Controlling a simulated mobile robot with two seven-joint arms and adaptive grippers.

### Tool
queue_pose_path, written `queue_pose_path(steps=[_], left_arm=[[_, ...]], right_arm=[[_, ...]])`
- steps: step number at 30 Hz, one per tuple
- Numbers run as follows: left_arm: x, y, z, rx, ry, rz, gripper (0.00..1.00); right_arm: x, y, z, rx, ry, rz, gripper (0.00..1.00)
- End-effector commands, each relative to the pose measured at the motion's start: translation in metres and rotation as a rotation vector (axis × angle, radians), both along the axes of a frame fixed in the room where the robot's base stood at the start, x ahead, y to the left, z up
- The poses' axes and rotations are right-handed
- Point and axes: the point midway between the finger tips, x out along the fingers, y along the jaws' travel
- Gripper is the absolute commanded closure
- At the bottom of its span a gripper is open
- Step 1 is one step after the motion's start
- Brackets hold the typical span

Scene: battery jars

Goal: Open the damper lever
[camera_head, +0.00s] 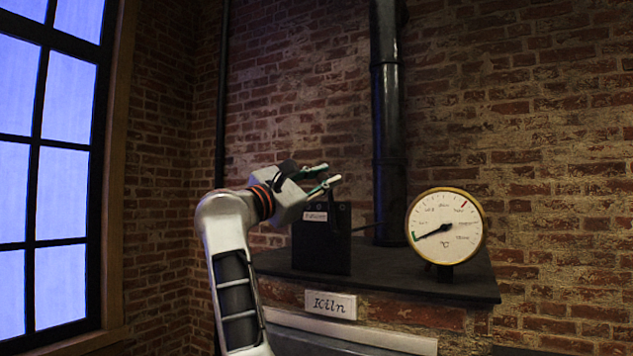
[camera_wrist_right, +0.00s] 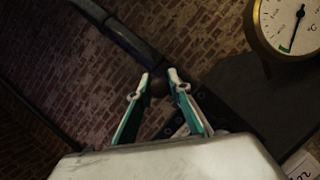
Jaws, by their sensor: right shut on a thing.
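The damper box (camera_head: 320,250) is a dark box with a small pale label (camera_head: 316,216), standing on the kiln's dark top. A thin dark rod (camera_head: 365,227) runs from its right side toward the stovepipe. My right gripper (camera_head: 331,174) is just above the box, its teal-and-white fingers pointing right. In the right wrist view, my right gripper (camera_wrist_right: 159,80) is shut on a small dark brown knob (camera_wrist_right: 158,88), which looks like the lever's end. The lever's shaft is mostly hidden, so its angle cannot be told. My left gripper is not in view.
A black stovepipe (camera_head: 388,120) rises behind the box. A round brass-rimmed gauge (camera_head: 446,227) stands right of it on the kiln top (camera_head: 400,277). A plate reading Kiln (camera_head: 331,304) is on the front. A brick wall is behind and a window (camera_head: 55,150) at left.

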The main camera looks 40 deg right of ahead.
Motion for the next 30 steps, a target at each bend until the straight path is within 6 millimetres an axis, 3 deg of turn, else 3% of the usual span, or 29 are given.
queue_pose_path(steps=[17, 18, 19, 30], left_arm=[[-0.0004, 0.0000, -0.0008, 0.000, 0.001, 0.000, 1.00], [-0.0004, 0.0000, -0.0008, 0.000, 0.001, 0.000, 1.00], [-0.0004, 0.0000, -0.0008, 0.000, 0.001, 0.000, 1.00], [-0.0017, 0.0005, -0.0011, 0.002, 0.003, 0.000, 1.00]], right_arm=[[-0.0047, -0.0020, 0.0002, 0.014, -0.031, -0.001, 1.00], [-0.0046, -0.0021, 0.0002, 0.014, -0.031, -0.001, 0.73], [-0.0046, -0.0021, 0.0002, 0.014, -0.031, -0.001, 0.66], [-0.0038, -0.0004, -0.0003, 0.012, -0.029, 0.000, 0.63]])
